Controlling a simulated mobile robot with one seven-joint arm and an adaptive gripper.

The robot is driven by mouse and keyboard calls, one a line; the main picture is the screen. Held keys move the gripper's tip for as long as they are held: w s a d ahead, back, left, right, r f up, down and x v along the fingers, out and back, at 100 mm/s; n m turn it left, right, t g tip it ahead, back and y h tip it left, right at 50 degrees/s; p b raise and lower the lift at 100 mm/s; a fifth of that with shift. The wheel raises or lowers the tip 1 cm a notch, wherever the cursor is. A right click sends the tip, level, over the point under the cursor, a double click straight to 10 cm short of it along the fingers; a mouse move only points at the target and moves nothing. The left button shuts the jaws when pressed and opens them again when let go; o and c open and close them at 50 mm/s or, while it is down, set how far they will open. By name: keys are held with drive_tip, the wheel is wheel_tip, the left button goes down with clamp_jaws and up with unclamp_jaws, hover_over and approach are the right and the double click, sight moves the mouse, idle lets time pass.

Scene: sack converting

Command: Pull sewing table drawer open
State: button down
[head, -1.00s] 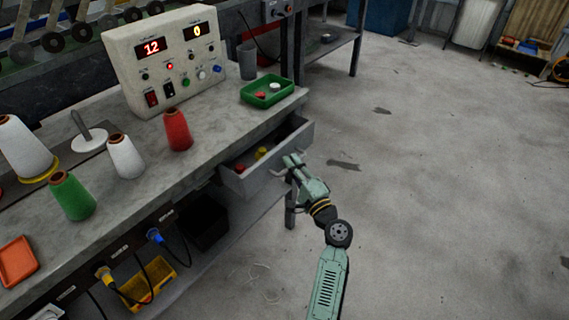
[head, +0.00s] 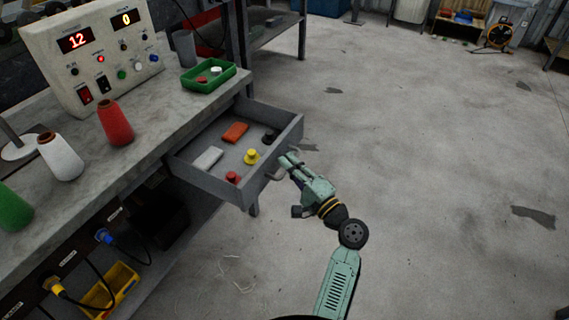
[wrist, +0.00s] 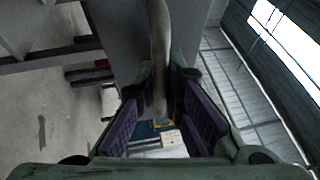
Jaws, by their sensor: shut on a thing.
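The sewing table drawer (head: 222,185) is grey and stands well out from under the table top (head: 128,160) in the head view. Inside lie a red-orange block, a light grey block, a yellow piece, a red piece and a black piece. My gripper (head: 283,168) is at the drawer's front, at its handle (head: 275,174). In the wrist view the grey handle bar (wrist: 160,60) runs between the purple finger pads of my gripper (wrist: 165,110), which is shut on it. Part of the handle is hidden by the fingers in the head view.
A control box (head: 95,55) with lit displays, a green tray (head: 208,76), a grey cup (head: 184,48) and thread cones, one red (head: 115,122), stand on the table. A yellow bin (head: 110,288) sits below. The floor to the right is clear.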

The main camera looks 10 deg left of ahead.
drive_tip(key=c, duration=1.7)
unclamp_jaws()
drive_tip(key=v, duration=1.2)
